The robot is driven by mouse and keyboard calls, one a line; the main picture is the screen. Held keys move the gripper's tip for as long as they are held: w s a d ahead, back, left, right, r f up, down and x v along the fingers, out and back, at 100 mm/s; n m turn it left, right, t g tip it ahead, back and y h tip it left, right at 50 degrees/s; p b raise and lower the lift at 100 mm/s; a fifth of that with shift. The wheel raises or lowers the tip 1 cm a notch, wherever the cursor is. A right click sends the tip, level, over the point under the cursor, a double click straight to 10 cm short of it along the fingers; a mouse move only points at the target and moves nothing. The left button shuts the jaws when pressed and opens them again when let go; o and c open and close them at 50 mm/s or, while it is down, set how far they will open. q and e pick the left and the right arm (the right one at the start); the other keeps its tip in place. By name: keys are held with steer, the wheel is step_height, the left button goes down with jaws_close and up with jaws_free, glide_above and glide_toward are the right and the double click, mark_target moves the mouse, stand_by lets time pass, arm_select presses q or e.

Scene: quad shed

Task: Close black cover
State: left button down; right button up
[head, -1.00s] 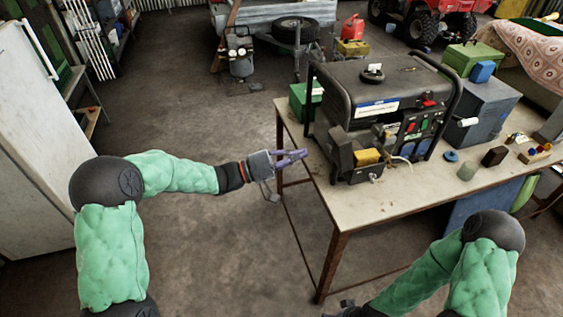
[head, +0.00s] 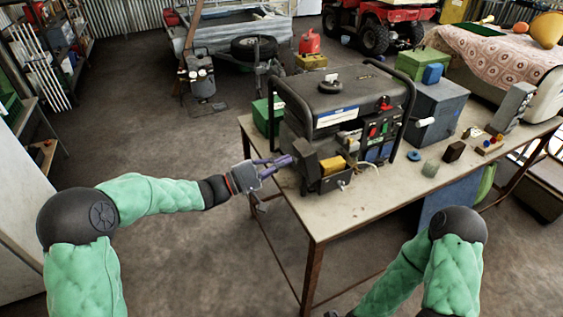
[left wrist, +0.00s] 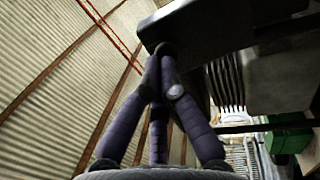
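The black cover (head: 306,168) stands open at the near left end of the black generator (head: 345,95), beside a yellow block (head: 332,166). My left gripper (head: 285,161) is just left of the cover, its purple fingers pointing at it. In the left wrist view the fingertips (left wrist: 163,52) come together with nothing seen between them, close to a dark panel (left wrist: 205,22) that seems to be the cover; I cannot tell whether they touch. My right gripper (head: 332,314) barely shows at the bottom edge, and its fingers are not clear.
The generator stands on a pale table (head: 355,215) with a green box (head: 268,115) behind it. A grey-blue box (head: 437,112), a blue cap (head: 414,155) and small jars lie to the right. The floor left of the table is clear.

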mark_target(301, 150)
arm_select(q)
steer(key=shift+d+r+p, duration=0.15)
steer(key=shift+r+p, duration=0.2)
steer(key=shift+w+y, duration=0.1)
steer(key=shift+y, duration=0.2)
steer(key=shift+w+d+r+g+y+p, duration=0.15)
steer(key=shift+d+r+g+y+p, duration=0.25)
steer(key=shift+p, duration=0.45)
steer(key=d+r+y+p, duration=0.1)
steer(key=p, duration=0.2)
steer(key=w+d+r+g+y+p, duration=0.1)
steer(key=p, duration=0.2)
steer(key=w+d+r+y+p, duration=0.1)
steer(key=p, duration=0.2)
steer(key=shift+d+r+g+y, duration=0.3)
steer(key=w+d+g+y+p, duration=0.2)
steer(key=w+d+y+p, duration=0.2)
steer(key=d+p, duration=0.5)
steer(key=shift+w+d+f+p, duration=0.2)
steer(key=shift+w+p, duration=0.6)
steer(key=shift+p, duration=1.6)
